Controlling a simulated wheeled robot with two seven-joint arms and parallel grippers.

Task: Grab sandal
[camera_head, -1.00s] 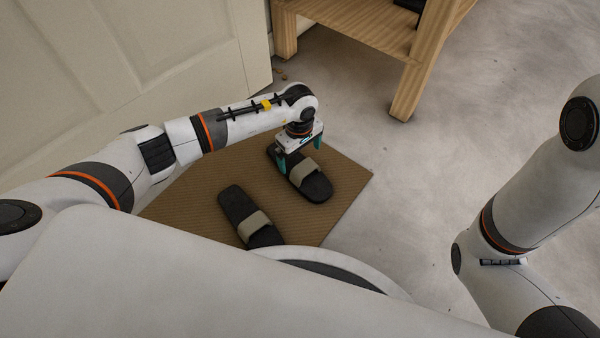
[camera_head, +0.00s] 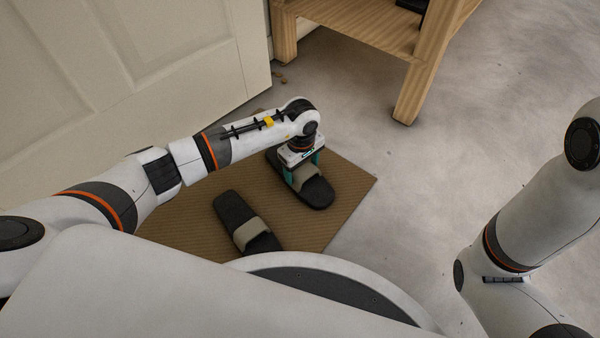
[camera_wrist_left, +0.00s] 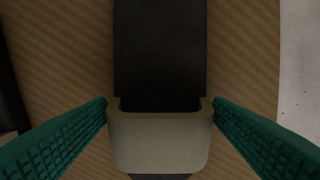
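A black sandal with a beige strap (camera_head: 318,190) lies on the brown mat (camera_head: 345,190). My left gripper (camera_head: 302,170) is over this sandal, pointing down. In the left wrist view, its green fingers (camera_wrist_left: 160,115) are spread, one on each side of the sandal's strap (camera_wrist_left: 160,140). Small gaps seem to show between the fingertips and the strap edges; contact is hard to tell. A second black sandal (camera_head: 233,209) with a beige strap lies on the mat to the left. My right arm shows at the right, but its gripper is outside the view.
A white panelled door (camera_head: 190,45) stands at the upper left. A wooden rack (camera_head: 410,90) stands at the top, with its leg on the grey floor (camera_head: 480,120). The floor right of the mat is clear.

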